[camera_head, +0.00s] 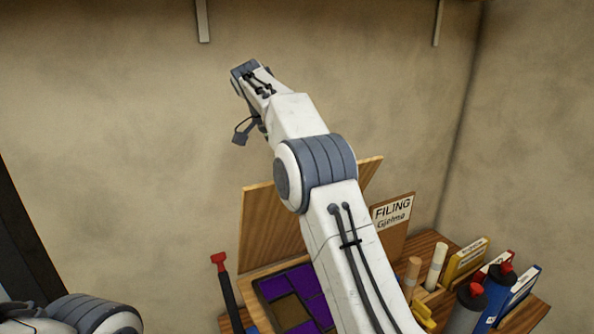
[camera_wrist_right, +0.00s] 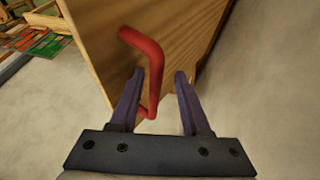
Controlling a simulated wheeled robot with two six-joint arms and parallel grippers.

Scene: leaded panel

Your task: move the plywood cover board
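The plywood cover board (camera_head: 268,222) stands upright, partly hidden behind my right arm in the head view. In the right wrist view the board (camera_wrist_right: 190,28) fills the upper middle, with a bent red handle (camera_wrist_right: 156,62) on its face. My right gripper (camera_wrist_right: 159,73) is open, its fingers pointing toward the board. The handle shows between the fingertips, nearer the left finger; I see no finger closed on it. In the head view my right gripper's fingers cannot be made out. My left gripper is out of view; only part of my left arm shows at the bottom left.
A wooden tray with purple pieces (camera_head: 288,282) lies in front of the board. A red-topped tool (camera_head: 226,290), a "FILING" sign (camera_head: 392,212), wooden rolls, bottles (camera_head: 466,308) and boxes (camera_head: 465,258) stand nearby. Colored glass pieces (camera_wrist_right: 38,42) show in the right wrist view.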

